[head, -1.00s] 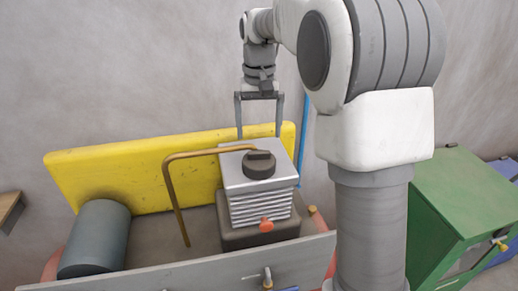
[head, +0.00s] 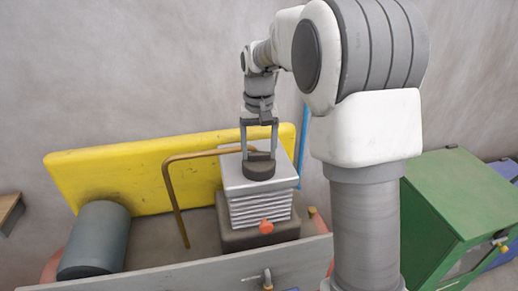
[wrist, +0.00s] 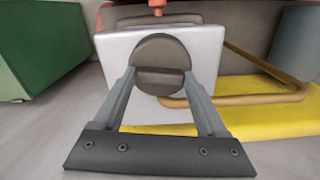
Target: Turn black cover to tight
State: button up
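The black cover (head: 258,170) is a round dark knob with a raised bar across it, on top of a silver finned housing (head: 240,182). In the wrist view the cover (wrist: 160,52) faces me, its bar lying crosswise in the picture. My gripper (head: 259,156) is down at the cover from above. Its fingers are spread, one on each side of the cover. In the wrist view my gripper (wrist: 158,76) has its fingertips close to the two ends of the bar. I cannot tell whether they touch it.
A bent brown pipe (head: 172,190) passes close to the left of the housing and behind it. A yellow panel (head: 120,165) stands behind. An orange-red knob (head: 266,227) is on the housing's front. A grey cylinder (head: 95,238) lies at left, a green cabinet (head: 455,190) at right.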

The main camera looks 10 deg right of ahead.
jog(key=c, duration=0.5)
jog(key=m+p, duration=0.1)
jog(key=m, duration=0.2)
jog(key=shift+r+m, duration=0.1)
jog(key=shift+m, duration=0.3)
jog(key=m+p, duration=0.1)
jog(key=m, duration=0.3)
jog(key=shift+m, duration=0.3)
jog(key=m+p, duration=0.1)
jog(key=m, duration=0.3)
jog(key=shift+m+p, duration=0.5)
jog(key=shift+m, duration=1.3)
